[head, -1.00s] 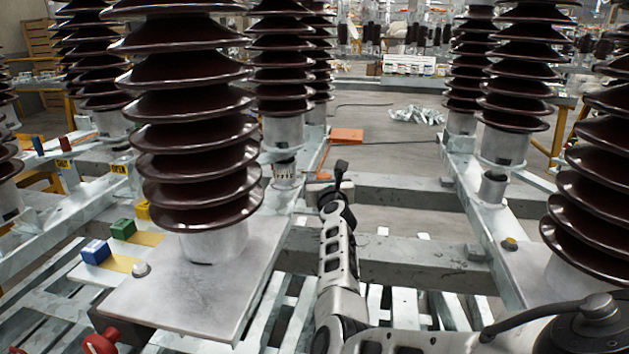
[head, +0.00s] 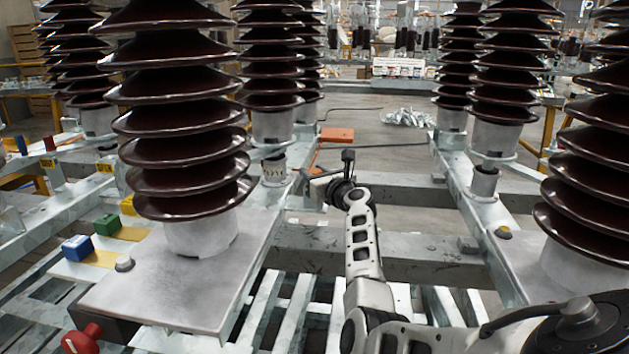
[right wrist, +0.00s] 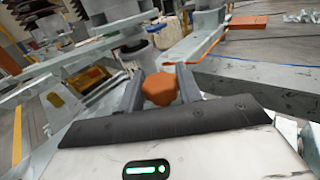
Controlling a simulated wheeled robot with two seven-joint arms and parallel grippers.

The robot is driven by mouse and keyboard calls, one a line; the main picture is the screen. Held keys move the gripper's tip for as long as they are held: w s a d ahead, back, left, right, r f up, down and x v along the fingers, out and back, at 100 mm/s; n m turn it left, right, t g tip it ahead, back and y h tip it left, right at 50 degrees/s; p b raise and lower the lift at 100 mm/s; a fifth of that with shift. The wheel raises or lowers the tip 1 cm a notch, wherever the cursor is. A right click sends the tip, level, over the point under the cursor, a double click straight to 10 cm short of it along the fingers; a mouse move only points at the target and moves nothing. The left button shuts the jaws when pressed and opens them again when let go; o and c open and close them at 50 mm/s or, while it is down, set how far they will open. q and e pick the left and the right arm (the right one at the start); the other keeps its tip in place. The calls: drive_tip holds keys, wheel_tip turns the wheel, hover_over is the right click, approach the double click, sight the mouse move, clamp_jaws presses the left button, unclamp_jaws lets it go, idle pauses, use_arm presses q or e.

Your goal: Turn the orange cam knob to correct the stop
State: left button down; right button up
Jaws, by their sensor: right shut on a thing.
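The orange cam knob (right wrist: 160,89) is faceted and shows in the middle of the right wrist view, between the two grey fingers of my right gripper (right wrist: 160,84). The gripper is shut on it. In the head view my right gripper (head: 307,184) points left, beside the steel rail behind the large front insulator. The knob cannot be made out in the head view. I cannot tell which part is the stop. My left gripper is not in view.
Tall brown ribbed insulators (head: 185,110) stand on steel frames on both sides. Blue (head: 77,248) and green (head: 108,224) blocks and a red knob (head: 82,340) are at the left. A flat orange piece (head: 337,135) lies behind my gripper. Steel crossbeams (head: 420,258) span the middle.

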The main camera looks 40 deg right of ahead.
drive_tip(key=shift+n+y, duration=0.4)
drive_tip(key=shift+y, duration=0.2)
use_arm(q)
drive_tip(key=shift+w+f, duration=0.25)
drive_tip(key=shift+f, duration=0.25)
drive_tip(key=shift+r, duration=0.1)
use_arm(e)
drive_tip(key=o, duration=1)
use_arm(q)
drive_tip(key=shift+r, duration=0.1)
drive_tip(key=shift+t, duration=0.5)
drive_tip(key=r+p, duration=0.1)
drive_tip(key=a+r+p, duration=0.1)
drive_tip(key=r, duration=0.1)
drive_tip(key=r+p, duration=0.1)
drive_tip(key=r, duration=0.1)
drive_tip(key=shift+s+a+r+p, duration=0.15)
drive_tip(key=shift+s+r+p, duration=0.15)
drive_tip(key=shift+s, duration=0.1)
use_arm(e)
drive_tip(key=s+a, duration=0.2)
drive_tip(key=s, duration=1.3)
drive_tip(key=shift+s+a, duration=0.25)
drive_tip(key=shift+s, duration=0.1)
